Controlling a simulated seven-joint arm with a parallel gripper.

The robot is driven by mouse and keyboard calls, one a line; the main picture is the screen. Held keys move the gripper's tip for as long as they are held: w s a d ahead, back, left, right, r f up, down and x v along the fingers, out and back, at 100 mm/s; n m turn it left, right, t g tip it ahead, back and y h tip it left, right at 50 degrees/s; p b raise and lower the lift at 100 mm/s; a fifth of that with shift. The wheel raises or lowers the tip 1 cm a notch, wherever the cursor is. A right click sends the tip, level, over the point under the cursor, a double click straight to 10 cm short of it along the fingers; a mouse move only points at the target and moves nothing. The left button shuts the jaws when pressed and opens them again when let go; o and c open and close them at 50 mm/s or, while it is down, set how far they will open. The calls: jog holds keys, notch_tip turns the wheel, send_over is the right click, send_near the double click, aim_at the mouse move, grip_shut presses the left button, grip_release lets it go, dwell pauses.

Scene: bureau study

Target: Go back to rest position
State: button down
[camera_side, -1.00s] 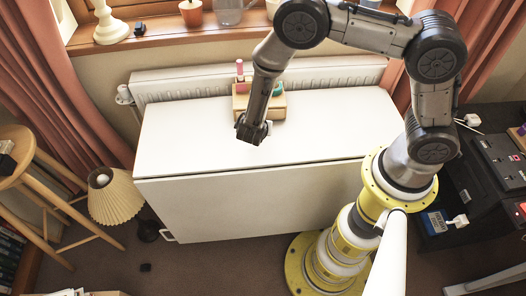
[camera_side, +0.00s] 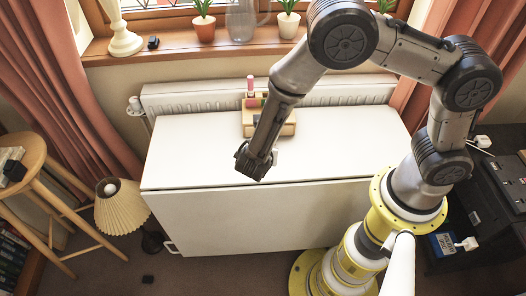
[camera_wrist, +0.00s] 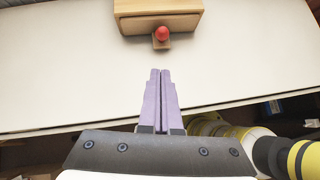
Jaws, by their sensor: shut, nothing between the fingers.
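My gripper (camera_side: 252,165) is shut and empty, above the front part of the white table (camera_side: 190,150). In the wrist view my gripper (camera_wrist: 161,75) shows its two purple fingers pressed together over the table (camera_wrist: 70,70). A wooden box (camera_side: 287,128) stands at the back of the table behind my gripper, partly hidden by my arm. A pink-red upright piece (camera_side: 250,86) shows at its top. In the wrist view the wooden box (camera_wrist: 160,14) is ahead of the fingertips, with a red ball-like knob (camera_wrist: 162,33) at its front.
A radiator (camera_side: 190,97) and a windowsill (camera_side: 180,48) with potted plants (camera_side: 204,28) and a glass jug (camera_side: 240,20) lie behind the table. A lamp (camera_side: 120,205) and a wooden stool (camera_side: 25,160) stand at the left. The left tabletop is clear.

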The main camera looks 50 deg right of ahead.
notch_tip(320, 180, up, 11)
jog(key=w+d+m, duration=0.2)
jog(key=d+m, duration=0.1)
jog(key=m, duration=0.1)
jog(key=s+d+r+m+y, duration=0.1)
jog(key=s+d+r+m, duration=0.25)
jog(key=r, duration=0.25)
jog(key=s+d+r+m+y, duration=0.1)
jog(key=s+d+r+m, duration=0.1)
jog(key=d+r+m, duration=0.3)
jog(key=s+d+r+m+y, duration=0.2)
jog(key=s+r+m, duration=0.4)
jog(key=s, duration=0.4)
jog(key=s+a+f+m+y, duration=0.1)
jog(key=s+a+m+y, duration=0.2)
jog(key=s+a+m, duration=0.2)
jog(key=shift+s+a+m+t+y, duration=0.3)
jog(key=shift+s+m+y, duration=0.15)
jog(key=shift+m, duration=0.1)
jog(key=shift+f, duration=0.1)
